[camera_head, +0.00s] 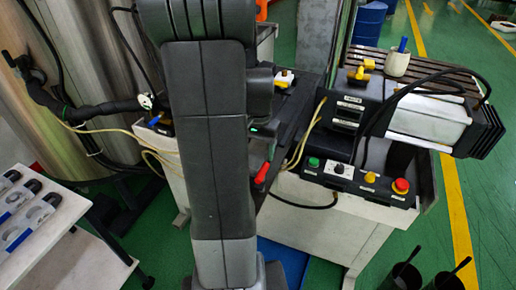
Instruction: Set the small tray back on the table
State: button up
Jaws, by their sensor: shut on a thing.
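No small tray that I can make out shows in this view. A white table (72,252) stands at the lower left, cut off by the picture's edge. Grey-white plates with round shapes and dark knobs (38,220) lie on it. My own arm fills the middle of the picture from top to bottom and hides what is behind it. My gripper's fingers do not show, so what they hold cannot be seen.
A machine bench (325,218) with a control box (360,185), hoses and a grey-white motor (425,118) stands right of my arm. A large metal drum (75,60) stands at upper left. Black buckets (405,278) are at lower right. Green floor (160,240) is open between table and bench.

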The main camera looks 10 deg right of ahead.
jog(key=shift+f, duration=0.2)
jog(key=o, duration=1.2)
jog(key=shift+r, duration=0.1)
notch_tip(320, 180, up, 14)
jog(key=shift+f, duration=0.15)
jog(key=shift+f, duration=0.1)
notch_tip(320, 180, down, 14)
jog(key=shift+r, duration=0.4)
